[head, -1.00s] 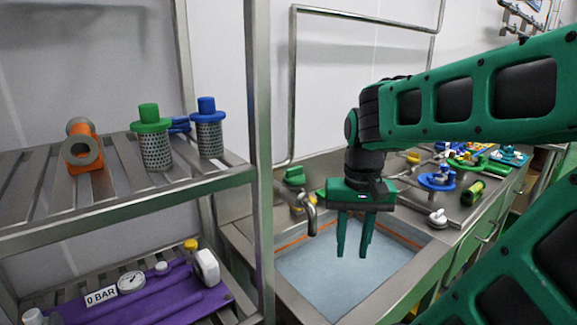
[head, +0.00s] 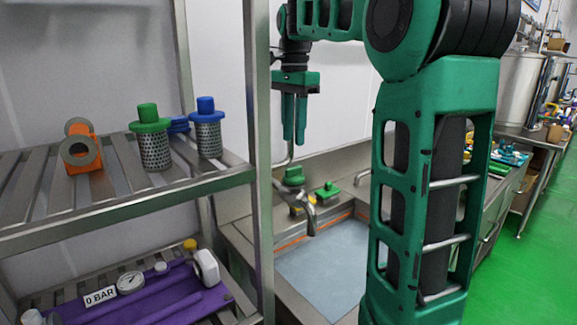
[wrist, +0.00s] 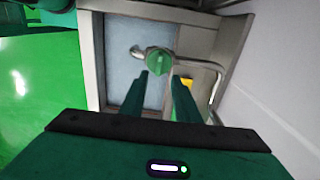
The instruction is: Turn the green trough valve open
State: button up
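Two green handles show at the trough's back edge in the head view: one (head: 294,176) at the left, and one (head: 328,191) to its right near the spout. I cannot tell from the head view which is the trough valve. The wrist view shows one green knob (wrist: 158,61) beside the spout, just beyond and between my fingertips. My gripper (head: 294,141) points down above the back edge of the trough, apart from the handles. Its two fingers (wrist: 160,76) stand apart with nothing held between them.
The trough (head: 325,265) has a pale blue floor and a bent metal spout (head: 310,215) over it. A steel rack post (head: 262,200) stands left of it. A yellow part (wrist: 187,82) lies near the knob. A thin pipe (wrist: 215,80) runs close by.

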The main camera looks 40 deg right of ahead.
aim_at(294, 174)
notch_tip(294, 174, down, 9)
jog(key=shift+r, duration=0.1)
dwell(0.3)
